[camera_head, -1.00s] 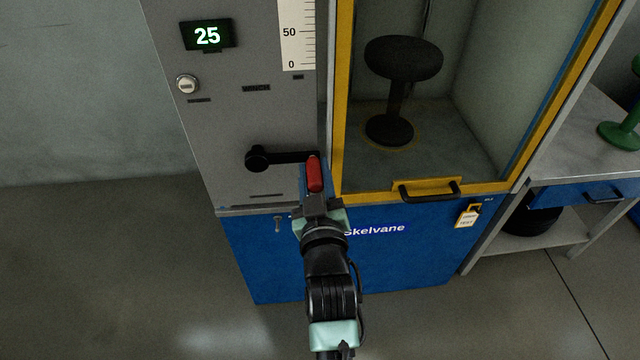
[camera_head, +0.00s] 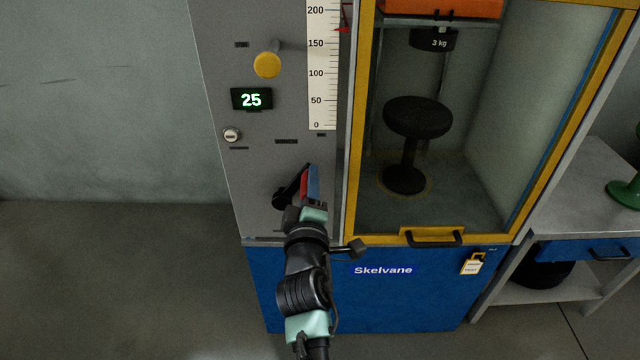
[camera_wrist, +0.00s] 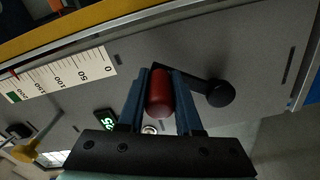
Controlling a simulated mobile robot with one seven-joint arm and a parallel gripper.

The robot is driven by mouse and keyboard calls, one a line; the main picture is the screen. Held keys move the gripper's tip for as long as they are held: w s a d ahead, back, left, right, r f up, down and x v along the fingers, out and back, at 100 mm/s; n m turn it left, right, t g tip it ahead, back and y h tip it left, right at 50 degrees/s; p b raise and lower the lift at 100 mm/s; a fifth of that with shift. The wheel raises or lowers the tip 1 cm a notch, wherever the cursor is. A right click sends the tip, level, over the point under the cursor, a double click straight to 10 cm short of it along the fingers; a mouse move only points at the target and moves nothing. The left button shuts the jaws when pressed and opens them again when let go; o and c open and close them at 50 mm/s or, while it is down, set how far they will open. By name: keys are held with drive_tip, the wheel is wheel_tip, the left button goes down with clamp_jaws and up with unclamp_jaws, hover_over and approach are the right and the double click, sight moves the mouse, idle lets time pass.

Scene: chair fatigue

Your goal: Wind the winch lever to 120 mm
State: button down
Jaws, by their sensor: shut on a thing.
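The winch lever is a black crank (camera_head: 290,190) on the grey panel, its arm sloping up and right from its hub. It also shows in the wrist view, with the round black hub (camera_wrist: 221,94) to the right. My gripper (camera_head: 309,183) is shut on the red handle (camera_wrist: 159,93), which sits between its blue fingers. In the head view the fingers hide much of the handle. The green display (camera_head: 251,99) reads 25. The vertical scale (camera_head: 322,75) is marked from 0 to 200, with a red pointer (camera_head: 343,29) beside it, above the 150 mark.
A yellow knob (camera_head: 267,65) sticks out of the panel above the display. The yellow-framed door (camera_head: 358,150) has a black handle (camera_head: 436,238) to the right of my gripper.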

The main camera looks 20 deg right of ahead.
drive_tip(key=w+a+n+p, duration=0.2)
drive_tip(key=w+a+n, duration=0.1)
drive_tip(key=a+n, duration=0.8)
drive_tip(key=shift+r+n, duration=0.45)
drive_tip(key=shift+n, duration=0.75)
drive_tip(key=shift+w, duration=0.1)
drive_tip(key=c, duration=0.6)
unclamp_jaws()
drive_tip(key=shift+f, duration=0.1)
drive_tip(key=p+v, duration=0.2)
drive_tip(key=v, duration=1.1)
